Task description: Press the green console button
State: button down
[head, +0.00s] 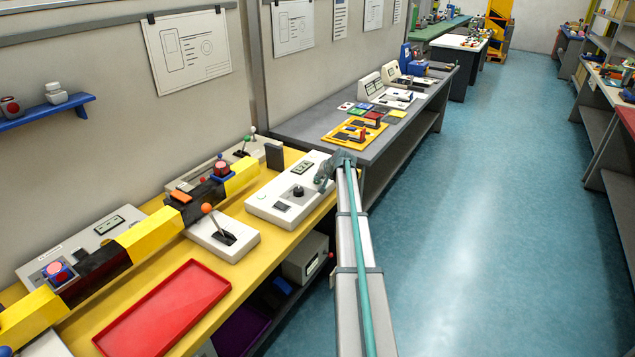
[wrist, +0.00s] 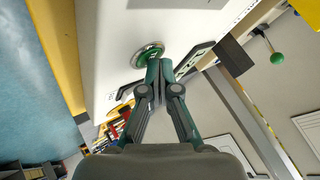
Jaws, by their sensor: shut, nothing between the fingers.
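The green console button (wrist: 149,53), set in a silver ring, shows at the upper middle of the wrist view on a white console (wrist: 115,35). My gripper (wrist: 159,68) is shut and empty, its fingertips right at the near edge of the button. I cannot tell whether they touch it. In the head view the white console (head: 283,207) sits on the yellow bench, with a small display and a black knob. My gripper (head: 325,172) is over its right end and hides the button there.
A lever box with an orange ball (head: 207,208), a red tray (head: 165,312) and a yellow-black beam (head: 150,236) lie left of the console. A dark upright block (head: 274,156) stands behind it. A grey bench (head: 300,125) is beyond; the blue floor at right is clear.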

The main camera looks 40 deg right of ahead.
jog(key=shift+r, duration=0.8)
jog(key=shift+r, duration=0.1)
jog(key=shift+r+p, duration=0.9)
jog(key=shift+r, duration=1.55)
